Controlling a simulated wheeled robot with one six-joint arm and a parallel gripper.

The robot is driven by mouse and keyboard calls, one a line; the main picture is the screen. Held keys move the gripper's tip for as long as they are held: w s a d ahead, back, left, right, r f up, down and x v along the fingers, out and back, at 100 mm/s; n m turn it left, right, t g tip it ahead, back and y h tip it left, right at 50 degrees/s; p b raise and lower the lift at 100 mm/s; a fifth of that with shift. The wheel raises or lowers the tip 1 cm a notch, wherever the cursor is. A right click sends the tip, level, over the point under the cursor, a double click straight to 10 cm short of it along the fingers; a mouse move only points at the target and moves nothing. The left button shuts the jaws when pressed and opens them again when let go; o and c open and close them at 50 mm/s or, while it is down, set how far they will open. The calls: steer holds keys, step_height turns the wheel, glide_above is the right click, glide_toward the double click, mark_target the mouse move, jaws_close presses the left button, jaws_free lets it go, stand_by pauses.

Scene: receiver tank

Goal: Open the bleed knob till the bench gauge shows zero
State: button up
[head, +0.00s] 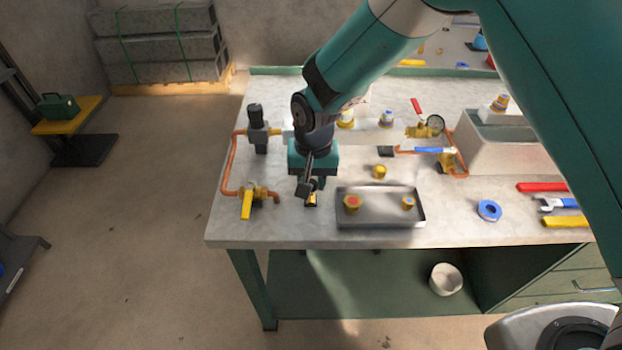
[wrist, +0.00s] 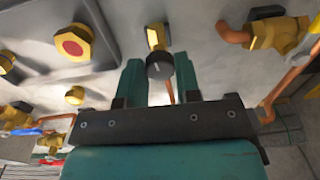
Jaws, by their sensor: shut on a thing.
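A small black round knob (wrist: 160,66) sits on a brass fitting (wrist: 156,37) in the wrist view, and I take it for the bleed knob. My gripper (wrist: 160,78) has one finger on each side of the knob and is shut on it. In the head view my gripper (head: 309,190) points down at the bench just left of the metal tray, and it hides most of the knob. Part of the brass fitting (head: 312,201) shows below it. The round gauge (head: 435,124) stands at the back right of the bench; its needle is too small to read.
The metal tray (head: 384,222) with brass fittings lies close to the right of my gripper. A yellow-handled valve (head: 247,204) on copper pipe is close to the left. A blue-handled valve (head: 435,150) and a blue tape roll (head: 489,210) lie further right.

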mark_target(315, 184)
steer(key=shift+a+r+m, duration=0.1)
steer(key=shift+m, duration=1)
steer(key=o, duration=0.9)
steer(key=shift+o, duration=0.2)
step_height(315, 184, up, 17)
steer(key=b, duration=0.2)
steer(key=shift+s+d+r, duration=0.15)
steer(key=shift+d, duration=0.25)
steer(key=shift+d, duration=0.1)
steer(key=s+d+r+n+y, duration=0.1)
steer(key=s+d+n, duration=0.3)
steer(key=s, duration=0.7)
steer(key=s+d+r+n+y, duration=0.2)
steer(key=s+d+n, duration=0.3)
steer(key=s+d, duration=0.3)
steer(key=s+r, duration=0.1)
steer(key=s, duration=0.2)
steer(key=shift+d+n+y, duration=0.15)
steer(key=shift+n+y, duration=0.15)
